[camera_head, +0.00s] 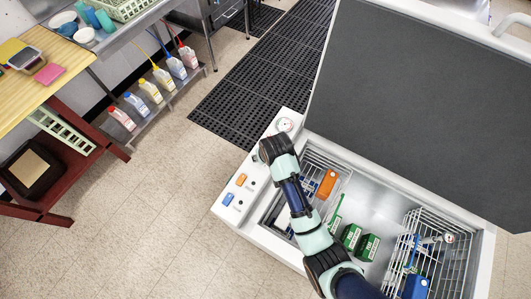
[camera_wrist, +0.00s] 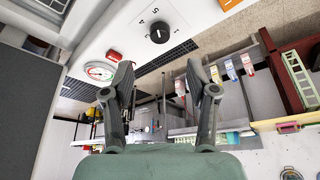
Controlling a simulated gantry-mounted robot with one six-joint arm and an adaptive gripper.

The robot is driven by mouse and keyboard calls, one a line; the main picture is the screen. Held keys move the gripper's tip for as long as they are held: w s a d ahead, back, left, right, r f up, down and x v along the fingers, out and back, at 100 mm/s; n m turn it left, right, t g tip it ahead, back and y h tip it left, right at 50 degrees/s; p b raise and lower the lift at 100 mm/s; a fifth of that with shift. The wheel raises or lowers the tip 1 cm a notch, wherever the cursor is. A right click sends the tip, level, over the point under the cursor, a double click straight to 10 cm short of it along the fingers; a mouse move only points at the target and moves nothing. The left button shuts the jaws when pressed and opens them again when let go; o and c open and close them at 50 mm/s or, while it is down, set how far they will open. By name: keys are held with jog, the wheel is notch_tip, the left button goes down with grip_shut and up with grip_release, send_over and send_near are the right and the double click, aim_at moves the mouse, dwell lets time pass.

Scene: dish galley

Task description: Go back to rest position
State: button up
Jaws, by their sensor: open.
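My arm reaches up across the left part of an open chest appliance (camera_head: 384,173). In the head view its end hangs over the chest's left control panel, by a round gauge, and the fingers are hard to make out there. In the wrist view my gripper (camera_wrist: 160,88) has its two dark fingers spread apart, with nothing between them. The wrist view also shows the panel with a black knob (camera_wrist: 160,33) and the round gauge (camera_wrist: 100,71), beyond the fingers.
The chest's dark lid (camera_head: 410,100) stands raised. Inside are wire baskets, green cartons (camera_head: 368,247) and an orange box (camera_head: 327,184). A wooden-topped table (camera_head: 60,75) and a low shelf of several bottles (camera_head: 150,91) stand left. Open floor (camera_head: 150,210) lies between.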

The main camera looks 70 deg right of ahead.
jog(key=shift+v, duration=1.2)
